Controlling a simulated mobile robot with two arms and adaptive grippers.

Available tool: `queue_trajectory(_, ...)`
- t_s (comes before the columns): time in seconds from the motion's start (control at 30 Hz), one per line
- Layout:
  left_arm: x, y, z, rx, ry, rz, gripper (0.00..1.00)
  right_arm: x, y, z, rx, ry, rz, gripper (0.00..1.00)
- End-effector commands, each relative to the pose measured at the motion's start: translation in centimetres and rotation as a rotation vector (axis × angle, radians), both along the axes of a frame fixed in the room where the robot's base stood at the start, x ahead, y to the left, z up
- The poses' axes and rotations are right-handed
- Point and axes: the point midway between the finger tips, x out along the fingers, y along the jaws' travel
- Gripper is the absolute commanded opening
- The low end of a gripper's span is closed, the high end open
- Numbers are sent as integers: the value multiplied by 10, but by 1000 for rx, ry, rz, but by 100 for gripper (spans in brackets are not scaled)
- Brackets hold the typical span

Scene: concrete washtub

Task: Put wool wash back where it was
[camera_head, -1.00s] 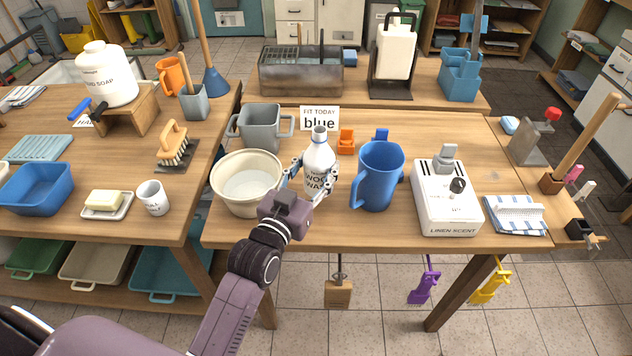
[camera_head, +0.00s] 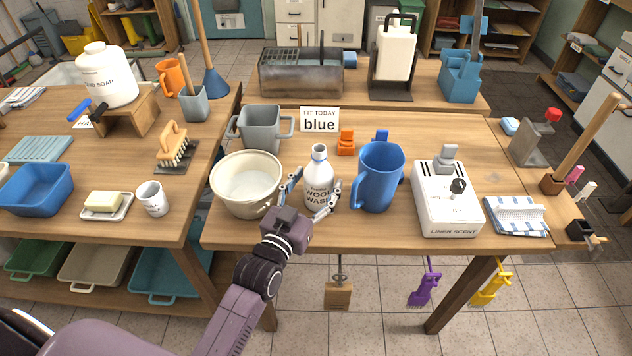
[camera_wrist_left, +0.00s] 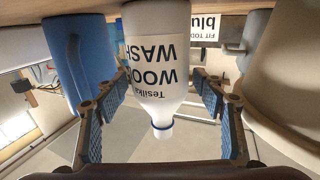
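The wool wash (camera_head: 318,178) is a white bottle with a blue-ringed cap and a dark-lettered label. It stands upright on the wooden table between the cream basin and the blue jug. My left gripper (camera_head: 311,203) is open, with one finger on each side of the bottle at its near side. In the left wrist view, which is upside down, the wool wash (camera_wrist_left: 158,60) sits between the two spread fingers, with gaps on both sides. My right gripper is in neither view.
A cream basin (camera_head: 247,183) is close on the left and a blue jug (camera_head: 380,178) close on the right. A sign reading "FIT TODAY blue" (camera_head: 319,120) stands behind, with an orange object (camera_head: 346,142) beside it. A white linen scent box (camera_head: 447,200) is further right.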

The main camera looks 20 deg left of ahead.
Motion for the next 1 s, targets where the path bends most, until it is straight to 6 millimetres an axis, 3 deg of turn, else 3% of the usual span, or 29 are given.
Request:
queue_trajectory(0.37,-5,1,1,0,1,0,65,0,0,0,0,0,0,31)
queue_trajectory(0.8,-84,9,0,0,4,0,65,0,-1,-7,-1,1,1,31)
queue_trajectory(1.0,-109,12,1,0,2,0,65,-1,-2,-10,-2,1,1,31)
